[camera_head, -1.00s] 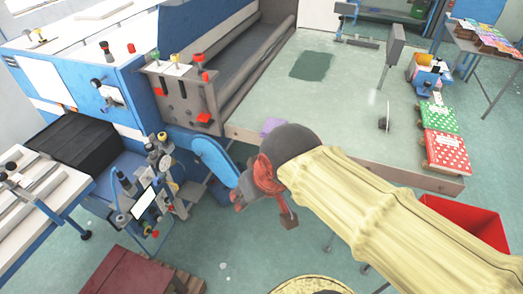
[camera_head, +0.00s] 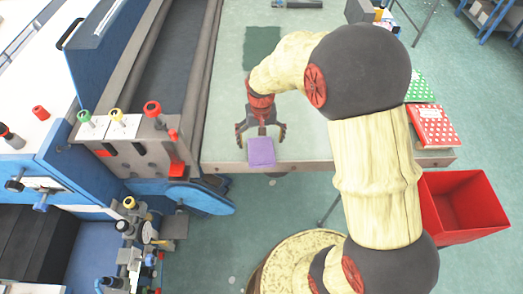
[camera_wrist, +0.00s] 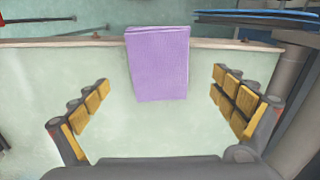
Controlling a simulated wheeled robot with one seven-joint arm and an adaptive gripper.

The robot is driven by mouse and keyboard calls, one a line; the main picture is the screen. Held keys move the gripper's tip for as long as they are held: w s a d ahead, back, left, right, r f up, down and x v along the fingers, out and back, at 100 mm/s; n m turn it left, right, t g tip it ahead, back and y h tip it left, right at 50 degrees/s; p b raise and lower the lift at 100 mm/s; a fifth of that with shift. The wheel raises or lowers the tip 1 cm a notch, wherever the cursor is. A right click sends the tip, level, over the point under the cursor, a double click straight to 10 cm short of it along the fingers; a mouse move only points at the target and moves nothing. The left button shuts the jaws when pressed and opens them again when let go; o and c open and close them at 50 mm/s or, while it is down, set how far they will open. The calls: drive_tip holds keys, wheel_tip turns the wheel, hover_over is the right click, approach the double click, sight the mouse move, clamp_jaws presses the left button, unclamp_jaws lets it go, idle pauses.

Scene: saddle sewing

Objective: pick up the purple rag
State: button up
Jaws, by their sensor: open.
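The purple rag (camera_head: 261,152) lies flat at the front edge of the pale green table (camera_head: 310,130) in the head view. In the wrist view the rag (camera_wrist: 158,64) is a folded rectangle at the upper middle, its far end at the table's edge. My gripper (camera_head: 261,138) is open and empty, just behind the rag in the head view. In the wrist view its fingers (camera_wrist: 160,92) stand wide apart, one on each side of the rag, with clear gaps. They do not touch it.
A blue and grey machine (camera_head: 140,140) with coloured knobs stands directly left of the table. A dark green cloth (camera_head: 262,47) lies farther back. Red and green patterned cloths (camera_head: 432,125) lie at the right, above a red bin (camera_head: 465,205). The tabletop around the rag is clear.

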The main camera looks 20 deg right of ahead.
sight(261, 150)
drive_tip(key=shift+w+a+f, duration=0.1)
drive_tip(key=shift+w+f, duration=0.05)
drive_tip(key=shift+f, duration=0.6)
drive_tip(key=f, duration=0.4)
drive_tip(key=shift+w+d+f, duration=0.1)
drive_tip(key=shift+d+f, duration=0.1)
drive_tip(key=shift+f, duration=0.15)
drive_tip(key=shift+c, duration=1.2)
drive_tip(key=c, duration=1)
